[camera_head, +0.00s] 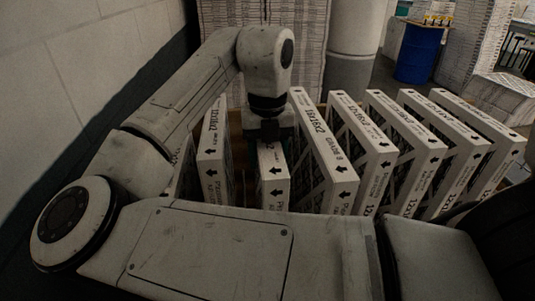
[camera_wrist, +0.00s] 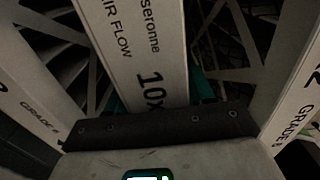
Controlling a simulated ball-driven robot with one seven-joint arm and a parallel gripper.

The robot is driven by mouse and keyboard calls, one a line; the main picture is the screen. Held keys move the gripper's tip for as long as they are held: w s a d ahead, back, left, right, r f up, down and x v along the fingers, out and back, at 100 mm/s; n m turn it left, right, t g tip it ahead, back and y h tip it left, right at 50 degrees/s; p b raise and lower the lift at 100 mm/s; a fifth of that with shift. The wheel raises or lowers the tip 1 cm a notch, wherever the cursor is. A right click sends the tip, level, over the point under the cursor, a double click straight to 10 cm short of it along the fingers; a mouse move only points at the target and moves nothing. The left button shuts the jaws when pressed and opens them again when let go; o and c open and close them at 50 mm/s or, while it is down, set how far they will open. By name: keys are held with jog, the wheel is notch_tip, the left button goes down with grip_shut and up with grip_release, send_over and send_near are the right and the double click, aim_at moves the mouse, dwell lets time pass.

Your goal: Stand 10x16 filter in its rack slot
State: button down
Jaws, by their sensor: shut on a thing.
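The 10x16 filter (camera_head: 273,180) is a white box with black arrows, upright among other boxed filters. My gripper (camera_head: 268,132) is above it and shut on its top end. In the wrist view the filter (camera_wrist: 137,40) shows "AIR FLOW" and "10x" on its narrow face, with teal finger parts (camera_wrist: 198,92) on both sides. The filter's lower part is hidden behind my arm in the head view. The rack slot is hidden, so I cannot tell whether the filter's bottom is seated.
One boxed filter (camera_head: 212,165) stands close on the left, another (camera_head: 325,150) close on the right. Several more (camera_head: 450,150) stand in a row to the right. A blue barrel (camera_head: 419,52) and a pale column (camera_head: 352,45) are behind. A wall is at left.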

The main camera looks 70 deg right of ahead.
jog(key=shift+c, duration=2.2)
grip_release()
jog(key=shift+f, duration=0.1)
notch_tip(320, 180, up, 12)
jog(key=shift+r, duration=0.15)
